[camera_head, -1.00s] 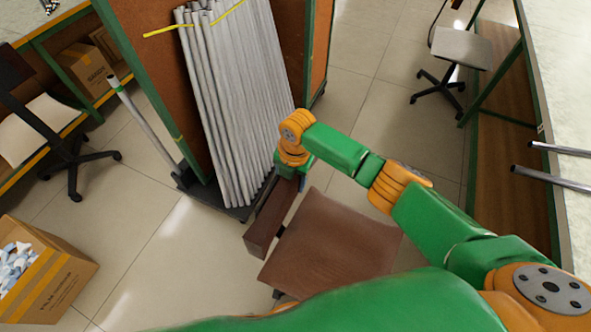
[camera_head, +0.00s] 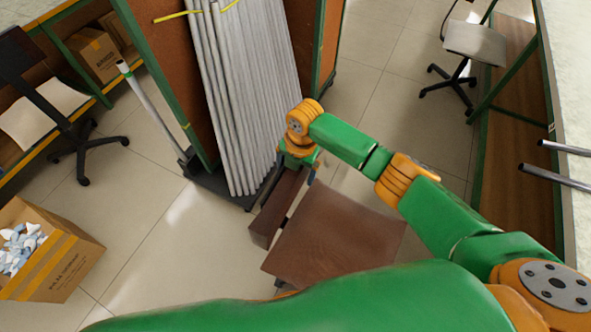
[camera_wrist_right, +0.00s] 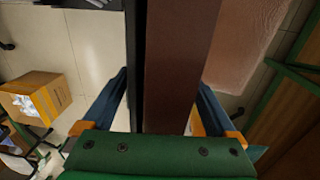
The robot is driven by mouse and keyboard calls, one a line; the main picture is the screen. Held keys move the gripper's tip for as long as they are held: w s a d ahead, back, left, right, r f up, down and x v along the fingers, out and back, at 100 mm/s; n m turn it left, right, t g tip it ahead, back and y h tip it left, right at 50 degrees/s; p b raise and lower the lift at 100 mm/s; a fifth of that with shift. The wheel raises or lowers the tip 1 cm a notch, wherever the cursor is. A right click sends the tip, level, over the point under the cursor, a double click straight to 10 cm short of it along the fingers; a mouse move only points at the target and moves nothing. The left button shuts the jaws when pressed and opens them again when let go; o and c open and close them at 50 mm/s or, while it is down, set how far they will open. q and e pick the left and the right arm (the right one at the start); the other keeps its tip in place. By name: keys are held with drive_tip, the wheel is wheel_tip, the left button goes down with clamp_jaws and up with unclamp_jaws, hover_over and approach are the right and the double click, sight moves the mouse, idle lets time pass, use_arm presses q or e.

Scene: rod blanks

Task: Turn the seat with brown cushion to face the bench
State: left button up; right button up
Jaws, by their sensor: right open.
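The seat with the brown cushion (camera_head: 335,238) stands at the lower middle of the head view, close to my body. Its brown backrest (camera_head: 268,225) is on the cushion's left side. My right gripper (camera_head: 295,174) is at the far end of the backrest. In the right wrist view the backrest (camera_wrist_right: 178,70) runs between the two blue fingers of my right gripper (camera_wrist_right: 163,80), which are open with a gap on each side. The seat's base is mostly hidden. A bench (camera_head: 556,150) stands at the right; another bench (camera_head: 75,117) is at the left. My left gripper is not in view.
A rack (camera_head: 160,70) with long grey rods (camera_head: 240,100) stands just beyond the seat. An open carton (camera_head: 60,265) is at the lower left. A black swivel chair (camera_head: 85,150) and a grey-seated one (camera_head: 475,42) stand near the benches. Floor left of the seat is clear.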

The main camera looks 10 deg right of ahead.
drive_tip(key=r, duration=0.6)
drive_tip(key=shift+s+d+r, duration=0.2)
drive_tip(key=shift+r, duration=0.2)
